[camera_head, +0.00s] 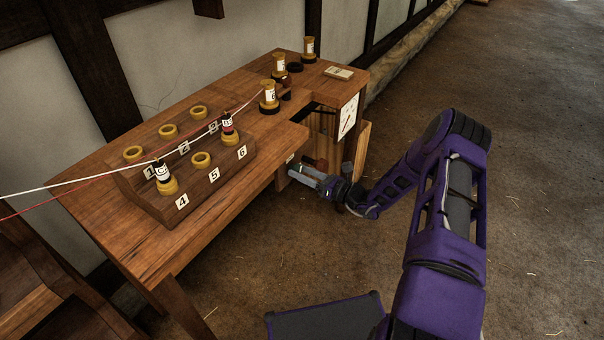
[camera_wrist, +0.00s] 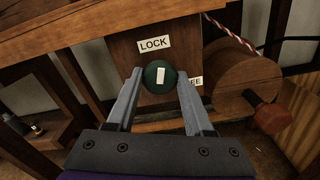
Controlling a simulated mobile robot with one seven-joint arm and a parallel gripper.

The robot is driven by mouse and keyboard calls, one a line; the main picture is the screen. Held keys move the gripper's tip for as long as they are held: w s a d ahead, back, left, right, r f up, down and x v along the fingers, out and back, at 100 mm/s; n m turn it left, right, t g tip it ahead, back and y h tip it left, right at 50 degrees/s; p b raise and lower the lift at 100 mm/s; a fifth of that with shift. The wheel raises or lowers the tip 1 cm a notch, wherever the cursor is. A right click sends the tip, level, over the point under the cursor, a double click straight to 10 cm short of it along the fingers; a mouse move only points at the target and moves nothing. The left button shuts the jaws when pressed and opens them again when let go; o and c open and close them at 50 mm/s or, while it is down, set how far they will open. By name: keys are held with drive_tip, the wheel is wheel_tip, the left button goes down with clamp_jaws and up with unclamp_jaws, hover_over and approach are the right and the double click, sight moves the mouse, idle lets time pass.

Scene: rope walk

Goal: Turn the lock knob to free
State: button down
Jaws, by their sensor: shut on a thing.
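The lock knob (camera_wrist: 158,76) is a round dark green knob with a pale bar mark, on an upright wooden panel (camera_wrist: 122,54) in the wrist view. The bar stands nearly upright, toward the LOCK label (camera_wrist: 154,44) above it. In the head view my gripper (camera_head: 296,172) reaches under the table's right edge, and the knob is hidden there.
A wooden drum (camera_wrist: 236,78) with a red knob (camera_wrist: 271,118) and a red-and-white rope (camera_wrist: 230,32) sit close right of my gripper. The table (camera_head: 130,235) above carries a numbered rack (camera_head: 205,195) with bobbins and strung threads. Open floor (camera_head: 540,190) lies to the right.

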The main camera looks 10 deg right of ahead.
drive_tip(key=m, duration=0.4)
drive_tip(key=shift+m, duration=0.3)
drive_tip(key=m, duration=0.4)
drive_tip(key=shift+m, duration=0.3)
drive_tip(key=shift+m+p, duration=0.35)
drive_tip(key=shift+m, duration=4.15)
drive_tip(key=shift+c, duration=1.6)
unclamp_jaws()
